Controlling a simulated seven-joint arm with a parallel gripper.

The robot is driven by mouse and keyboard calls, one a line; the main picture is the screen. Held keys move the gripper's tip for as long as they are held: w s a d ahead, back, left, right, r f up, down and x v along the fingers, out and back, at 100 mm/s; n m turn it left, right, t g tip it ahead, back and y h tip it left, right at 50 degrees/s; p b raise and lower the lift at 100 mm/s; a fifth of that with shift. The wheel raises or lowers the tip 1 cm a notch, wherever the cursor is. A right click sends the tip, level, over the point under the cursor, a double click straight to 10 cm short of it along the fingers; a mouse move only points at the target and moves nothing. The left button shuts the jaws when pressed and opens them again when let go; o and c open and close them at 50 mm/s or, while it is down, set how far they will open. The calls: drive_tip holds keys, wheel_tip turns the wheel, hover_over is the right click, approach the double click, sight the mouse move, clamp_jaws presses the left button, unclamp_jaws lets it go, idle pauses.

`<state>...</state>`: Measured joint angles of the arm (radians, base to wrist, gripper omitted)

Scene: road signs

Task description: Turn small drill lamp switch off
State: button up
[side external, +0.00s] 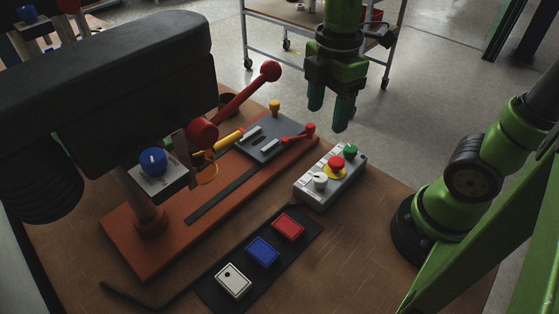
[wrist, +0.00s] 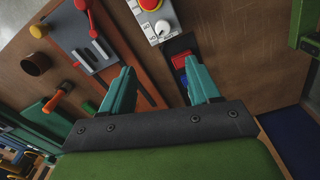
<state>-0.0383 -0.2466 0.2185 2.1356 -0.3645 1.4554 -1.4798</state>
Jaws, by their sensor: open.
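The small drill (side external: 110,70) is a dark machine at the left of the side view, on an orange base (side external: 130,250). A small box with a blue knob (side external: 153,162) is on its front. A grey control box (side external: 318,196) lies on the bench, with a white knob (side external: 320,180), a red button on yellow (side external: 336,164) and a green button (side external: 350,150). Which control is the lamp switch, I cannot tell. My gripper (side external: 329,105) is open and empty, in the air above the control box. In the wrist view the white knob (wrist: 162,28) lies beyond my fingertips (wrist: 160,66).
A red-balled lever (side external: 270,71) sticks out from the drill. A grey vise (side external: 265,138) with a red handle sits on the base. White, blue (side external: 262,251) and red (side external: 288,227) blocks lie on a black mat. A metal cart (side external: 285,20) stands behind.

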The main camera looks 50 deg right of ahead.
drive_tip(key=n, duration=0.2)
approach(321, 177)
wheel_tip(321, 177, down, 9)
drive_tip(key=shift+w+r, duration=0.1)
drive_tip(key=shift+r, duration=0.05)
idle(0.4)
drive_tip(key=c, duration=1)
drive_tip(key=shift+c, duration=0.2)
